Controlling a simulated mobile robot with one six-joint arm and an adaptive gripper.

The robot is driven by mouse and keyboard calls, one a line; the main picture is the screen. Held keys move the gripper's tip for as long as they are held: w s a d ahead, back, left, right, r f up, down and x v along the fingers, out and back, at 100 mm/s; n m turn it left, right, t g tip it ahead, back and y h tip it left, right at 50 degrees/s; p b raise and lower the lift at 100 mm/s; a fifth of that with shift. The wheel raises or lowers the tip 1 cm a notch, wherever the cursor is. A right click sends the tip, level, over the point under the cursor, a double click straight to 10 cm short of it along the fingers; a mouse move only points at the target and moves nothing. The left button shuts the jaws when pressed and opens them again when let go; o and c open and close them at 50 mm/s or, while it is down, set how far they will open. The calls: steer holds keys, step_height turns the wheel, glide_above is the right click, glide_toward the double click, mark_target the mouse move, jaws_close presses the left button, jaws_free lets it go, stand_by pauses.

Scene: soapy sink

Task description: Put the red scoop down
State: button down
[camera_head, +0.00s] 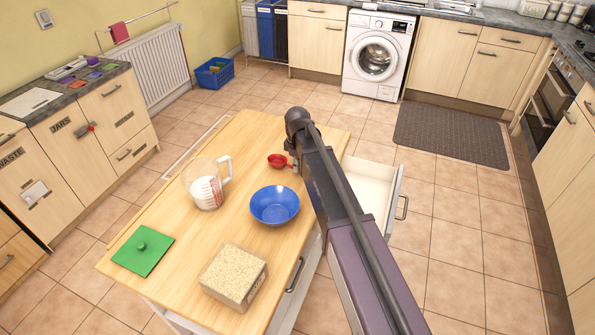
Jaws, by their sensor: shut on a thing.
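The red scoop (277,160) is at the far right part of the wooden worktop, its bowl to the left and its short handle pointing right, toward my arm. My gripper (294,166) is mostly hidden behind my arm; only a small part shows at the end of the scoop's handle. It is shut on the scoop. I cannot tell whether the scoop touches the worktop (190,250) or is held just above it.
A blue bowl (274,205) stands just in front of the scoop, and a measuring jug (206,184) stands to the left. An open drawer (372,192) sticks out right. The worktop's far left is clear.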

steer(key=shift+f, duration=0.45)
steer(key=c, duration=0.6)
jaws_free()
steer(key=shift+r, duration=0.1)
step_height(320, 180, up, 12)
steer(key=p, duration=1.1)
steer(key=shift+p, duration=0.4)
steer(key=s+d+m, duration=1.4)
steer(key=s+d, duration=0.8)
steer(key=shift+s, duration=0.35)
